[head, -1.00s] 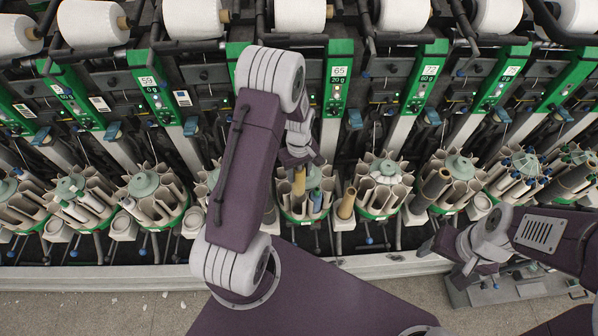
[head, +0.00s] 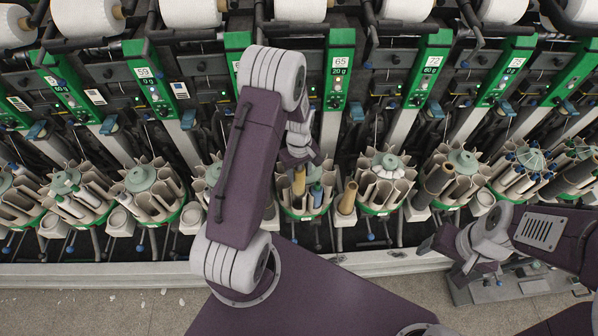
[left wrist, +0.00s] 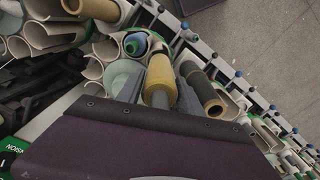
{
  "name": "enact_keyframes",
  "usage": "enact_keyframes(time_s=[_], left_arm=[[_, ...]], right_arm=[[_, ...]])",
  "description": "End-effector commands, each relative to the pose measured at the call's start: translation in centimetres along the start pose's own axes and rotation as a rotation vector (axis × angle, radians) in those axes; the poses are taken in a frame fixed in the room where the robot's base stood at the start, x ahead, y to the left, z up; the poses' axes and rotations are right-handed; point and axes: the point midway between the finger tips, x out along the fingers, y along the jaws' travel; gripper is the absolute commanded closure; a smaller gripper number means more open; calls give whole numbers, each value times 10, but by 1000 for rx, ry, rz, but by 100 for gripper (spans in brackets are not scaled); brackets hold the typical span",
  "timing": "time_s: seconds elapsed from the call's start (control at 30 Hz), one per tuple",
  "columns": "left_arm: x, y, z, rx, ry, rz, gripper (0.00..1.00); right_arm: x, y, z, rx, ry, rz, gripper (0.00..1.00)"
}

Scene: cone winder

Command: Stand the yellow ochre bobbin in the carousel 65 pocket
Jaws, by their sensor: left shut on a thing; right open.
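The yellow ochre bobbin (head: 299,183) is held upright by my left gripper (head: 300,160), over the carousel 65 (head: 304,213) below the panel marked 65 (head: 342,64). In the left wrist view the bobbin (left wrist: 160,73) stands beside the carousel's pale green hub (left wrist: 119,78), next to a pocket holding a blue-green bobbin (left wrist: 135,44). A grey finger (left wrist: 188,98) shows beside it. Its lower end is hard to see, so I cannot tell whether it is inside a pocket. My right gripper (head: 440,250) is open and empty at the right, away from the carousels.
A tan tube (head: 347,198) stands in a cup just right of carousel 65. Neighbouring carousels (head: 384,180) hold several tubes close by. A pale rail (head: 375,262) runs along the machine's front. The floor (head: 90,312) at lower left is mostly clear.

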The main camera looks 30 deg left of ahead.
Motion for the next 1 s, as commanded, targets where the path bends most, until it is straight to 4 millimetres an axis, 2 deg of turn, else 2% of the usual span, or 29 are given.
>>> enact_keyframes(time_s=[0.33, 0.73, 1.0], left_arm=[[23, 0, 0, 0, 0, 0, 89], [25, 0, 0, 0, 0, 0, 89], [40, 0, 0, 0, 0, 0, 89]], right_arm=[[18, 0, 2, 0, 0, 0, 31], [18, 0, 2, 0, 0, 0, 31], [30, 1, 3, 0, 0, 0, 31]])
